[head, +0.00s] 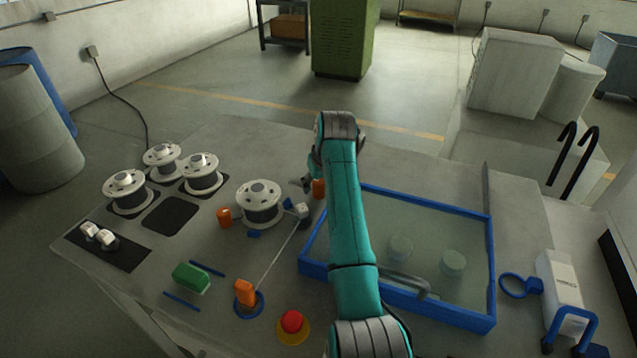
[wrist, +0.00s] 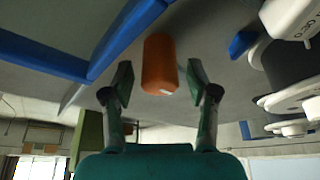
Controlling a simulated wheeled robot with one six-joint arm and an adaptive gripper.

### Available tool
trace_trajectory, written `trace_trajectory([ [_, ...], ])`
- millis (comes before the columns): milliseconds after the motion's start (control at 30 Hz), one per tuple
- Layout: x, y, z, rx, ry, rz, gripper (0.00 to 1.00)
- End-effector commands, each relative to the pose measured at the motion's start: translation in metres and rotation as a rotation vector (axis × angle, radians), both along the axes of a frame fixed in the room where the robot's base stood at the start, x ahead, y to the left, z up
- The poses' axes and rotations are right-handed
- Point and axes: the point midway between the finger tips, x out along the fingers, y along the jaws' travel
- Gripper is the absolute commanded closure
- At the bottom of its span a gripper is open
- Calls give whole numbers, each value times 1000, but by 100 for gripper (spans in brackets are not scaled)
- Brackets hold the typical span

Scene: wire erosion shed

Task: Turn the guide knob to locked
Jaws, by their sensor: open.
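An orange knob (head: 319,188) stands on the bench between the large wire spool and the blue-framed tank, partly hidden by my arm in the head view. In the wrist view the orange knob (wrist: 160,62) shows between the two fingers, with a small white mark near its end. My gripper (wrist: 160,84) is open, with a gap on each side of the knob. In the head view my gripper (head: 307,184) is mostly hidden behind the arm. Two other orange parts stand by the spool (head: 224,217) and on a blue ring (head: 245,292). No locked marking is readable.
The large wire spool (head: 260,203) stands left of the knob, with a wire running past a small grey block (head: 302,210). A red button (head: 292,321) and a green block (head: 192,277) are nearer the front.

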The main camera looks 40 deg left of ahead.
Motion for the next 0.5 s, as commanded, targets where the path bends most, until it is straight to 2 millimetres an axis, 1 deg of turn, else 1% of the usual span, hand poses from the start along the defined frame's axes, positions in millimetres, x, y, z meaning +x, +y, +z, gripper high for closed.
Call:
trace_trajectory([
  [33, 0, 0, 0, 0, 0, 0, 58],
  [67, 0, 0, 0, 0, 0, 0, 65],
  [100, 0, 0, 0, 0, 0, 0, 75],
  [167, 0, 0, 0, 0, 0, -1, 90],
  [200, 1, -1, 0, 0, 0, -1, 100],
  [500, 1, -2, -2, -3, 1, -1, 100],
])
